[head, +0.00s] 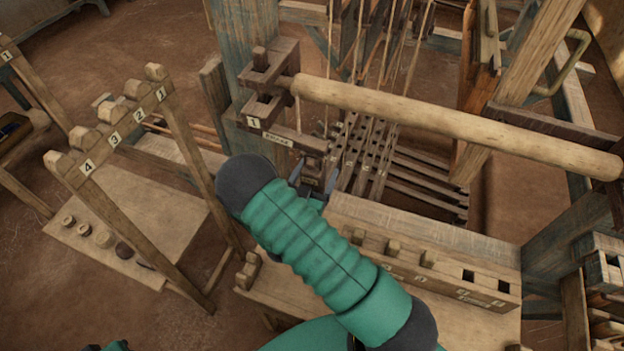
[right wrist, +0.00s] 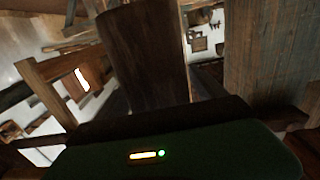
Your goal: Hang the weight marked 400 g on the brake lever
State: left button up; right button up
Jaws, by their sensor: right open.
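A dark wooden piece with a small label that seems to read BRAKE (head: 278,140) sits at the loom post below the round beam; I take it for the brake lever. My right gripper (head: 312,182) is open just below that label, partly hidden by my teal arm. I see no weight between its fingers. Several small round pieces (head: 104,239), perhaps the weights, lie in a row on the low wooden table at left. Their marks are too small to read, so I cannot pick out the 400 g one. My left gripper does not show.
A round wooden beam (head: 450,125) crosses above my right gripper. A slotted wooden bench (head: 470,250) stands right of my arm. A numbered rack (head: 115,138) stands over the low table (head: 165,225). Dark wood (right wrist: 145,50) rises close in the right wrist view.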

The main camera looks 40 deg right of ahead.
jog(key=b+v, duration=0.1)
jog(key=v, duration=1.5)
jog(key=shift+s+a+b, duration=0.15)
jog(key=shift+a+b, duration=0.2)
jog(key=shift+b, duration=0.05)
jog(key=w+a+f+n+y, duration=0.2)
jog(key=w+a+n+y, duration=0.3)
jog(key=w+a+y, duration=0.7)
jog(key=s+d+r+n+g+y, duration=0.1)
jog(key=s+d+n+g+y, duration=0.1)
jog(key=s, duration=0.5)
jog(key=s+d+r+n+g+y, duration=0.2)
jog(key=s+n+g, duration=0.1)
jog(key=s, duration=0.5)
jog(key=shift+r+n, duration=0.25)
jog(key=shift+n, duration=0.65)
